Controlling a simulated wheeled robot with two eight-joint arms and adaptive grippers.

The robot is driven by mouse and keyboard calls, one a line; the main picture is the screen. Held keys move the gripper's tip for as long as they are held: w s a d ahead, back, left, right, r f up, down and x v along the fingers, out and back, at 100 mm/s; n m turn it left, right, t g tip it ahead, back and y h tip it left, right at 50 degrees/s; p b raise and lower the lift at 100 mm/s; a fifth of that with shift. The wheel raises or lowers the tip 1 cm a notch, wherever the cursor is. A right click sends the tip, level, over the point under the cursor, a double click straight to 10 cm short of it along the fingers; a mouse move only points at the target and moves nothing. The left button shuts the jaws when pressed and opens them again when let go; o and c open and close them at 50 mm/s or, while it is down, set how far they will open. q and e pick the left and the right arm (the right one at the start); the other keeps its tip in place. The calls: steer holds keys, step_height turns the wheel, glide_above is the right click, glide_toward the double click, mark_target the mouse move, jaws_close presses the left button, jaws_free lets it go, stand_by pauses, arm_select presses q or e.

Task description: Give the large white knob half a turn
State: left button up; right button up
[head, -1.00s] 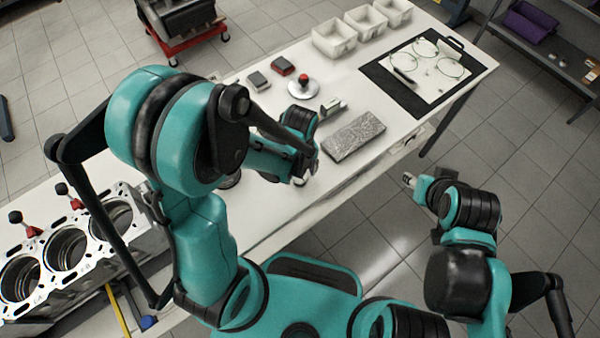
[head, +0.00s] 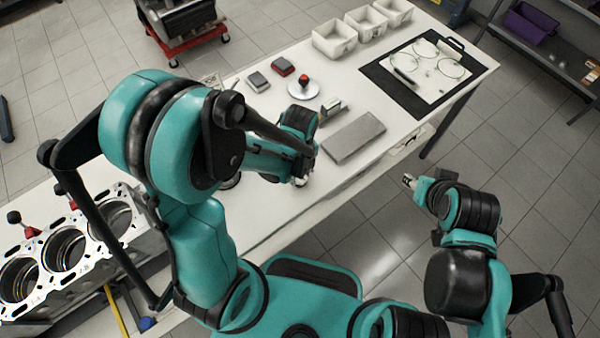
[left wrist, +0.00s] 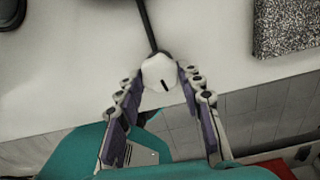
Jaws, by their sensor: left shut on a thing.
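The large white knob (left wrist: 158,70) shows in the left wrist view, between the fingertips of my left gripper (left wrist: 161,80). It is faceted, with a short black mark toward its lower right edge, and a dark rod or line runs up from behind it. My left gripper is shut on the knob, a finger on each side. In the head view my left gripper (head: 301,180) is at the table's front edge, and my own arm hides most of the knob there. My right gripper (head: 408,181) hangs off the table over the floor, too small to judge its opening.
A grey slab (head: 354,138) lies right of my left gripper on the white table. A red button on a round white base (head: 303,91) stands behind. White bins (head: 334,40) and a black mat (head: 408,98) are farther back. An engine block (head: 135,225) sits at left.

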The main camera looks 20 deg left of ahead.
arm_select(q)
steer(key=n, duration=0.3)
steer(key=shift+n+b, duration=0.3)
steer(key=shift+b, duration=0.1)
steer(key=n, duration=0.4)
steer(key=shift+n+b, duration=0.3)
steer(key=shift+b, duration=0.05)
steer(key=n, duration=0.4)
steer(key=shift+b, duration=0.3)
steer(key=n, duration=0.8)
steer(key=shift+w+n+b, duration=0.1)
steer(key=shift+n+b, duration=0.2)
steer(key=shift+b, duration=0.05)
steer(key=n, duration=0.4)
steer(key=shift+n, duration=0.3)
steer(key=n, duration=0.4)
steer(key=shift+n+b, duration=0.3)
steer(key=shift+n, duration=1.8)
